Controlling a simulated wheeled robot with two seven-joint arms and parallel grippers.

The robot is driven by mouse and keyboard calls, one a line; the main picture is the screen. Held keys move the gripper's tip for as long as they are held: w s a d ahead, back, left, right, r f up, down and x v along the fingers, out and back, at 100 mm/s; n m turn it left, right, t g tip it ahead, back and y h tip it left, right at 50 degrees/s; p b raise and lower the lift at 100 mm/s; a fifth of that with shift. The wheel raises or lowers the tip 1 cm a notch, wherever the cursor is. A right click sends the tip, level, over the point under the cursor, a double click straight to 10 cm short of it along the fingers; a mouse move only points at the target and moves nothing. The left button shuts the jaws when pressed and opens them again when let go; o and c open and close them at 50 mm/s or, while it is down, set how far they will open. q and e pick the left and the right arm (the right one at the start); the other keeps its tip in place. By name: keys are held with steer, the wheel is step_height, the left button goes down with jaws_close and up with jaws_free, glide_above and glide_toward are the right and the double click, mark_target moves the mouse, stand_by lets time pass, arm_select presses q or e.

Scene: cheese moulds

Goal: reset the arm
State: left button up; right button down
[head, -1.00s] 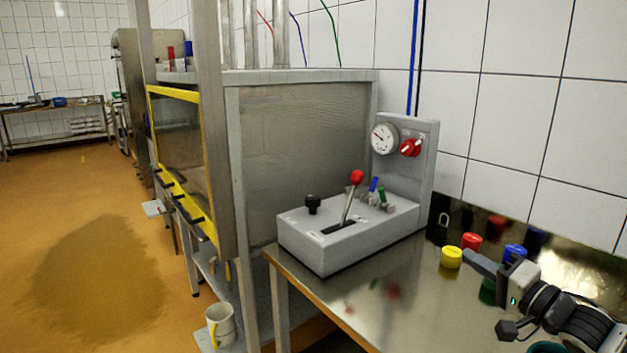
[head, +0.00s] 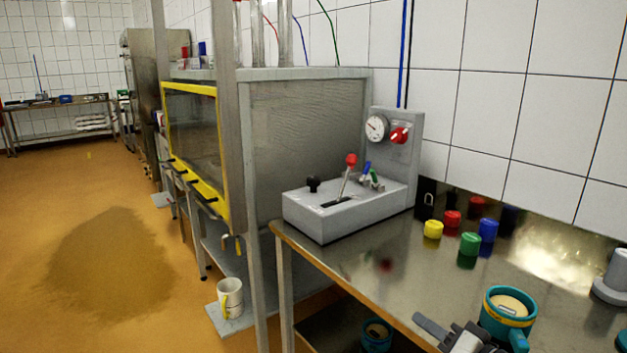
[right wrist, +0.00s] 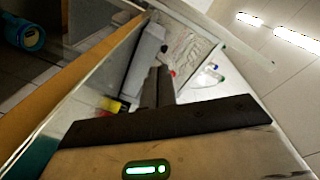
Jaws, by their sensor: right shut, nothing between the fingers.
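My right gripper (head: 432,324) shows at the bottom right of the head view, low by the front edge of the steel table (head: 385,275). It is shut and empty. Its dark fingers (right wrist: 158,84) lie together in the right wrist view. A teal cheese mould (head: 494,315) with a pale top stands just right of the gripper; I cannot tell whether they touch. My left gripper is not in view.
A grey control box (head: 330,221) with a red-knobbed lever stands at the table's left end. Yellow (head: 432,230), red (head: 452,219), green (head: 468,246) and blue (head: 488,231) caps stand near the wall. Another teal mould (head: 376,335) sits below the tabletop. The table's middle is clear.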

steer(key=s+a+f+n+g+h, duration=0.1)
steer(key=s+a+f+n, duration=0.2)
steer(key=s+a+f, duration=0.55)
steer(key=s+d+f+n+g+h, duration=0.1)
steer(key=s+f+h, duration=0.1)
steer(key=s+f, duration=0.2)
steer(key=s+d+f+n+g+h, duration=0.2)
steer(key=s+f, duration=0.3)
steer(key=s, duration=0.6)
steer(key=shift+s+h, duration=0.3)
steer(key=shift+h, duration=0.4)
